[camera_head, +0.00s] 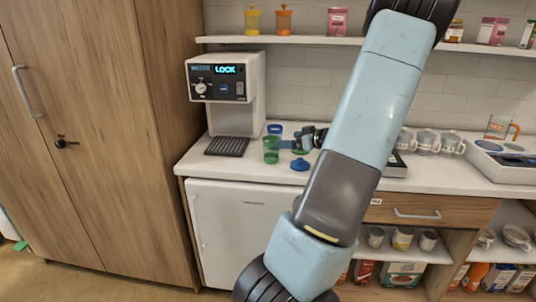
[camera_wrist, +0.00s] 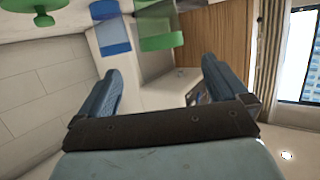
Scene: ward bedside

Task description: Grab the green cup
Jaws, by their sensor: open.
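The green cup (camera_head: 271,150), see-through, stands upright on the white counter in front of the coffee machine. My gripper (camera_head: 283,144) is just right of it in the head view, fingers towards it. In the wrist view my gripper (camera_wrist: 158,70) is open, with nothing between its fingers. The green cup (camera_wrist: 160,25) shows there beyond the fingertips, cut by the top edge. I cannot tell whether a finger touches it.
A blue cup (camera_head: 274,129) stands behind the green one; it also shows in the wrist view (camera_wrist: 111,36). A blue lid (camera_head: 300,164) and a partly hidden green lid lie nearby.

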